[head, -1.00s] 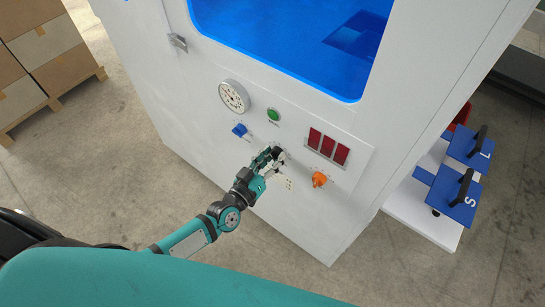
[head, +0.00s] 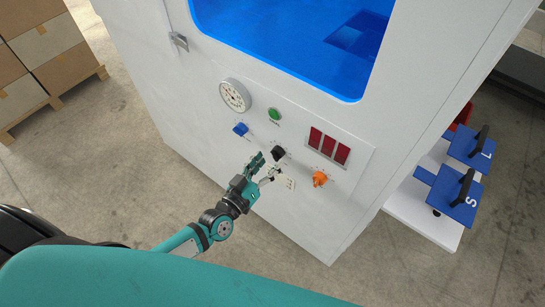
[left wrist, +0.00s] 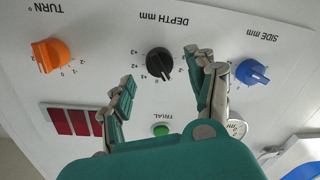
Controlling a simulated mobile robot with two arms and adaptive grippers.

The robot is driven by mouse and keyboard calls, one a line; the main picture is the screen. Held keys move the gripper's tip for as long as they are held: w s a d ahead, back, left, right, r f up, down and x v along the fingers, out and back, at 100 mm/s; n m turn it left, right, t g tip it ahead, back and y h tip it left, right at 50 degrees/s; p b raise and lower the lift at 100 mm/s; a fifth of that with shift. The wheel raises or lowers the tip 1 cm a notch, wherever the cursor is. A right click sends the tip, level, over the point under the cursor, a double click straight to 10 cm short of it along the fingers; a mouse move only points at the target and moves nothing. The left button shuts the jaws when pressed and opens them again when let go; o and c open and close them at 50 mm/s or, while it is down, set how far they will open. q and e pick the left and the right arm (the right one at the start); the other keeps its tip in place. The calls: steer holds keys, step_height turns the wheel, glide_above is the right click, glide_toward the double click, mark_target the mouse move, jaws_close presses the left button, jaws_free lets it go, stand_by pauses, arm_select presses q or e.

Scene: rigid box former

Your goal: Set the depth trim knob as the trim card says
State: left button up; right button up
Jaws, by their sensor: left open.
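The depth trim knob is the black knob (left wrist: 159,62) under the upside-down words DEPTH mm in the left wrist view; it also shows on the white panel in the head view (head: 278,153). Its narrow end points down and slightly right in the wrist view; the exact scale mark is too small to read. My left gripper (head: 267,166) is open and empty, just off the knob, its fingers (left wrist: 165,70) apart on either side of it in the wrist view. My right gripper is out of view.
On the panel are a blue SIDE knob (left wrist: 252,72), an orange TURN knob (left wrist: 50,56), a green TRIAL button (left wrist: 161,129), red displays (head: 328,146) and a round gauge (head: 235,95).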

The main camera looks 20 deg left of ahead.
arm_select(q)
steer(key=v, duration=0.9)
steer(key=s+a+f+m+g+y, duration=0.1)
steer(key=s+a+f+g, duration=0.15)
steer(key=f, duration=0.65)
steer(key=s+a+f+m+g+y, duration=0.1)
steer(key=s+f+g, duration=0.25)
steer(key=f, duration=0.65)
steer(key=s+a+f+m+g+y, duration=0.15)
steer(key=s+f, duration=0.25)
steer(key=f, duration=0.5)
steer(key=s+f+g+y, duration=0.1)
steer(key=s+f+g, duration=0.3)
steer(key=s, duration=0.7)
steer(key=s+f+g, duration=0.4)
steer(key=s+f, duration=0.5)
steer(key=s, duration=0.2)
steer(key=shift+y, duration=0.35)
